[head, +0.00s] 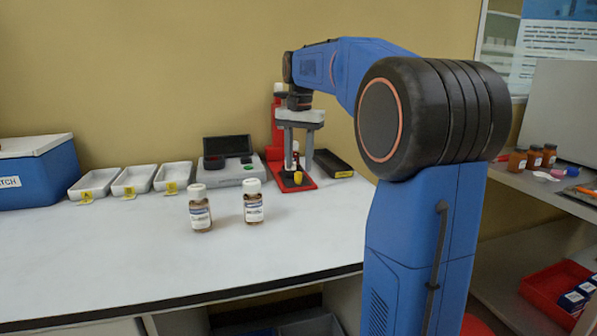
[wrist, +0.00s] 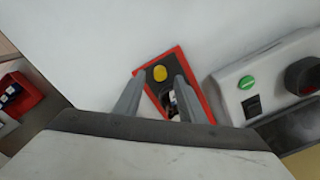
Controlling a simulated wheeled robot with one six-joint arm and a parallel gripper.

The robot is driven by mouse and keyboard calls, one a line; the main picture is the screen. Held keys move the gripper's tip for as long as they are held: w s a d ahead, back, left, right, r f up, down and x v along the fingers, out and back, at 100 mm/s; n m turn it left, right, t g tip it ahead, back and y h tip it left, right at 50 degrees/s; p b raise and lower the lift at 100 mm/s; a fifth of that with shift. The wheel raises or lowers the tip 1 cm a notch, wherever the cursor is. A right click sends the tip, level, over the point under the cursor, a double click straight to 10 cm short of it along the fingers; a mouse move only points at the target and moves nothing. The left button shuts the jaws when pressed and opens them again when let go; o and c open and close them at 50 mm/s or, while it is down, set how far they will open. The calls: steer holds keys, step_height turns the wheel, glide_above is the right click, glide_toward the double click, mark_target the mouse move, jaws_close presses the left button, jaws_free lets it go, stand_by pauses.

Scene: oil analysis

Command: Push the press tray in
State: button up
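The press has a red upright (head: 277,125) near the wall and a red-edged base (head: 309,183) reaching towards the bench front. A yellow knob (head: 298,178) sits at the front of the base; it also shows in the wrist view (wrist: 160,73) on a dark plate inside the red edge (wrist: 199,92). I cannot clearly tell the tray from the base. My gripper (head: 298,165) points down over the press. In the wrist view, its fingers (wrist: 159,76) are apart, one on each side of the knob, with nothing held. Contact is unclear, and my gripper hides part of the press.
A grey instrument (head: 232,172) stands left of the press, and a black open box (head: 333,164) lies right. Two capped bottles, a left one (head: 200,210) and a right one (head: 253,202), stand in front. White trays (head: 131,180) line the wall.

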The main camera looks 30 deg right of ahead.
mark_target(299, 173)
steer(key=shift+f, duration=1.75)
steer(key=shift+c, duration=0.6)
jaws_close()
steer(key=shift+w+d, duration=0.35)
steer(key=shift+w, duration=0.9)
steer(key=shift+w+d, duration=0.35)
steer(key=shift+w, duration=0.85)
steer(key=shift+w+d, duration=0.35)
steer(key=shift+w, duration=0.9)
steer(key=shift+o, duration=0.6)
jaws_free()
steer(key=shift+r, duration=0.1)
